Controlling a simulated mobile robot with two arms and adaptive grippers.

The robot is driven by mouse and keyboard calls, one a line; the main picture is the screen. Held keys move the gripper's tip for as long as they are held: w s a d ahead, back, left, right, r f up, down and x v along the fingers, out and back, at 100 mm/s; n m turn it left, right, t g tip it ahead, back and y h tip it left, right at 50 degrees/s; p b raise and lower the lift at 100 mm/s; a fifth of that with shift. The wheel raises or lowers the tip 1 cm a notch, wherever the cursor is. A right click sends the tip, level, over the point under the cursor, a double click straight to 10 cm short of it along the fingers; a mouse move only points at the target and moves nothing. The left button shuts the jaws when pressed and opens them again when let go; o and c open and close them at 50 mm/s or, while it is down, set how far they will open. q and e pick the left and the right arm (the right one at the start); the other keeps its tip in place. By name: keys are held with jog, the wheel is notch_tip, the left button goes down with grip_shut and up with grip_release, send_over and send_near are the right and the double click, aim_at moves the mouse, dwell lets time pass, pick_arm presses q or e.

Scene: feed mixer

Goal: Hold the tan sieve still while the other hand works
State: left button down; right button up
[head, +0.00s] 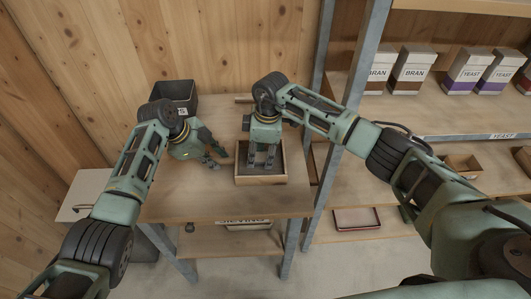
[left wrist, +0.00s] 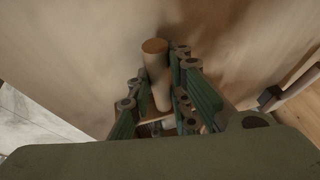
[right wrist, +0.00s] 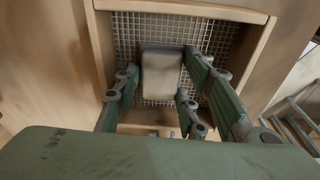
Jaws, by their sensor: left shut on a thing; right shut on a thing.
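The tan sieve (head: 262,180) is a shallow square wooden frame on the table; its wire mesh shows in the right wrist view (right wrist: 222,38). My left gripper (head: 219,160) is low over the table, just left of the sieve. It is shut on a round wooden handle (left wrist: 155,70), which stands between its fingers in the left wrist view. Whether the handle joins the sieve is hidden. My right gripper (head: 262,165) points down into the sieve, shut on a pale block (right wrist: 161,73) over the mesh. Whether the block touches the mesh is unclear.
A dark bin (head: 177,92) stands at the table's back left against the plank wall. Grey metal posts (head: 352,95) and shelves with bran and yeast boxes (head: 412,68) rise at the right. The table front (head: 205,205) is clear.

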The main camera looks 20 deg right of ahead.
jog(key=shift+w+a, duration=0.15)
jog(key=shift+a, duration=0.4)
jog(key=shift+d, duration=0.1)
jog(key=shift+s+d, duration=0.25)
jog(key=shift+d, duration=0.45)
jog(key=shift+s+d, duration=0.25)
jog(key=shift+d, duration=0.45)
jog(key=shift+a, duration=0.1)
jog(key=shift+w+a, duration=0.25)
jog(key=shift+a, duration=0.45)
jog(key=shift+w+a, duration=0.25)
jog(key=shift+a, duration=0.45)
jog(key=shift+d, duration=0.15)
